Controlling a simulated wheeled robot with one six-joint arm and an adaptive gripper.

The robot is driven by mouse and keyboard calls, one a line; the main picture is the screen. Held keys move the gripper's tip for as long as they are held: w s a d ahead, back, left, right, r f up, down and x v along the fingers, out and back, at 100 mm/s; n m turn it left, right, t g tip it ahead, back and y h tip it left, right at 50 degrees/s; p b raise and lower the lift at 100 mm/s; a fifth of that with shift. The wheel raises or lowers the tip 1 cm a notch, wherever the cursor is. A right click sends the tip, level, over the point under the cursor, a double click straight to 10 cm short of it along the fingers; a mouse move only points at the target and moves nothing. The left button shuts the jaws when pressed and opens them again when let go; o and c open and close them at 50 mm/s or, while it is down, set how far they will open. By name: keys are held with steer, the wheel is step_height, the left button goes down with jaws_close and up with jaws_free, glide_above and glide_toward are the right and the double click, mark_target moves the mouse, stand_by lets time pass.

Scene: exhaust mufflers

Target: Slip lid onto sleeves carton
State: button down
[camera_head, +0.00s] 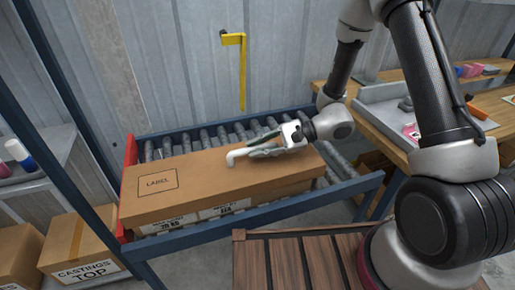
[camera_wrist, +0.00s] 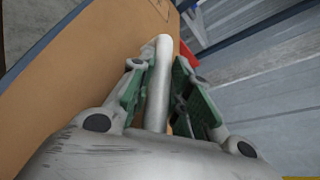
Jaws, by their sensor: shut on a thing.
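The lid (camera_head: 215,180) is a long brown cardboard cover with a "LABEL" box printed on its top. A white bent handle (camera_head: 236,155) stands on the lid. My gripper (camera_head: 258,150) is shut on this handle; in the wrist view the handle (camera_wrist: 158,85) runs between the green finger pads. The carton (camera_head: 275,197) is brown with white labels, and it shows as a low strip under the lid's front edge. The lid lies along the carton and covers the labels' upper part. I cannot tell whether the lid is fully seated.
The carton lies on a roller conveyor (camera_head: 215,135) with blue rails (camera_head: 275,216) and a red end plate (camera_head: 130,150). A yellow bracket (camera_head: 242,70) hangs on the wall behind. A wooden workbench (camera_head: 485,112) stands at right, and a "CASTINGS TOP" box (camera_head: 80,245) at lower left.

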steer(key=shift+f, duration=0.3)
steer(key=c, duration=1.3)
jaws_free()
steer(key=shift+c, duration=0.2)
